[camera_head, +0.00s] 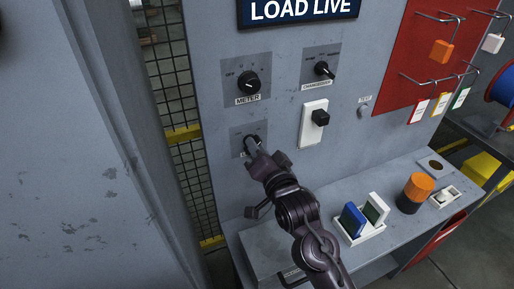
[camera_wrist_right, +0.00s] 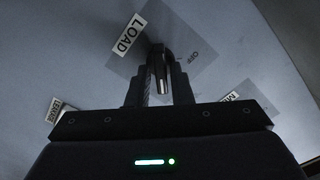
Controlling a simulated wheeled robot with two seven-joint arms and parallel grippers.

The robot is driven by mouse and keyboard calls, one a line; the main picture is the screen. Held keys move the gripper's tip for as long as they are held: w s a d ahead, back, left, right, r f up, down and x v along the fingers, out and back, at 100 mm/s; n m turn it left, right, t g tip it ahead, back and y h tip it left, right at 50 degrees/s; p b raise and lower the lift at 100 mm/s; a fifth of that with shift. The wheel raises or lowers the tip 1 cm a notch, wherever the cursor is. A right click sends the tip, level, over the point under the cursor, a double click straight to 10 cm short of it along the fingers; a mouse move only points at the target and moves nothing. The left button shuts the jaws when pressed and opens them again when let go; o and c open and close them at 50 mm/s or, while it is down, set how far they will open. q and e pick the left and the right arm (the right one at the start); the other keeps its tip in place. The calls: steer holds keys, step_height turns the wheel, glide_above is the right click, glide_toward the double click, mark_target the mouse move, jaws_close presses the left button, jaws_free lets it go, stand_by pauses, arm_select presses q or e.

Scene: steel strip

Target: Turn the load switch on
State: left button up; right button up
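The load switch is a dark rotary knob (camera_head: 250,141) on a grey square plate, low on the left of the panel in the head view. In the right wrist view its plate shows a LOAD label (camera_wrist_right: 130,34) and an OFF mark, and the knob (camera_wrist_right: 160,72) stands between the fingers. My right gripper (camera_head: 254,150) is at the knob, its two fingers (camera_wrist_right: 160,92) close on both sides of the handle, apparently touching it. The fingers and hand hide part of the knob and plate in the head view. My left gripper is not in view.
Above are the METER knob (camera_head: 248,82), another rotary knob (camera_head: 322,69) and a white-plated black switch (camera_head: 320,117). A LOAD LIVE sign (camera_head: 299,10) tops the panel. A shelf (camera_head: 330,198) below holds an orange-topped cylinder (camera_head: 416,190) and a white tray (camera_head: 366,234).

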steer(key=shift+o, duration=1.1)
steer(key=b+v, duration=0.3)
steer(key=v, duration=0.5)
